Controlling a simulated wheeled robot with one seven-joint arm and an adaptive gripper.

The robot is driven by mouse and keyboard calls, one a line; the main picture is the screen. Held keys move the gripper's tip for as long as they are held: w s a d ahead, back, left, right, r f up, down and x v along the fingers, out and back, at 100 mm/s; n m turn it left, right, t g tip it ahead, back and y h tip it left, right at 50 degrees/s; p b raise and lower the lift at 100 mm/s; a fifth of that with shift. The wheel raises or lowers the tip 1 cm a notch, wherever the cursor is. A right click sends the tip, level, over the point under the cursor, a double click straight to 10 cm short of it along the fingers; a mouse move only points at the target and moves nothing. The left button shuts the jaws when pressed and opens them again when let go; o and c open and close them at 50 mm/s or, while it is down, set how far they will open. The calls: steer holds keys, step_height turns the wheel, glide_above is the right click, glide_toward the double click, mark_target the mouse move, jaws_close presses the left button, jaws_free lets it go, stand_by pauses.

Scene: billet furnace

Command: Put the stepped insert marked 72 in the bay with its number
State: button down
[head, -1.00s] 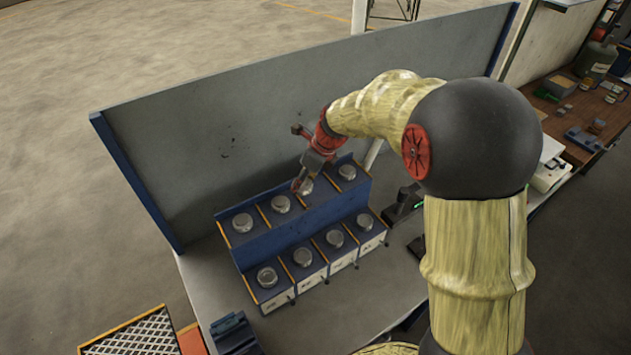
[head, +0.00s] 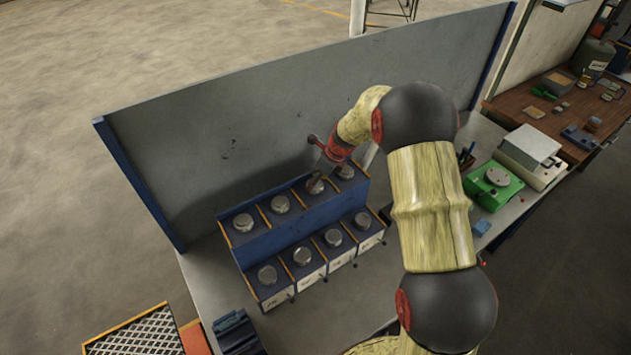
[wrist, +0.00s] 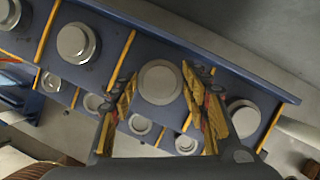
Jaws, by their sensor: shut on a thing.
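The stepped inserts are round silvery metal pieces in a blue two-tier rack (head: 287,238) divided into bays. My gripper (head: 317,180) is over the third back-row bay from the left in the head view. It is shut on a round insert (wrist: 160,82), seen between its yellow fingers in the wrist view. This insert (head: 315,187) appears at the bay, partly hidden by the gripper; I cannot tell whether it rests on the bay floor. White labels (head: 311,278) on the rack front are too small to read, and I see no mark 72.
Other inserts stand in the back row (head: 280,204) and front row (head: 302,256). One is close beside my gripper (head: 345,171). A grey panel (head: 230,130) rises behind the rack. A green device (head: 493,187) stands to the right; bare bench lies before the rack.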

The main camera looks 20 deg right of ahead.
steer(key=shift+w+f, duration=0.1)
steer(key=shift+f, duration=0.35)
steer(key=shift+f, duration=0.1)
steer(key=c, duration=1)
jaws_free()
steer(key=shift+o, duration=0.2)
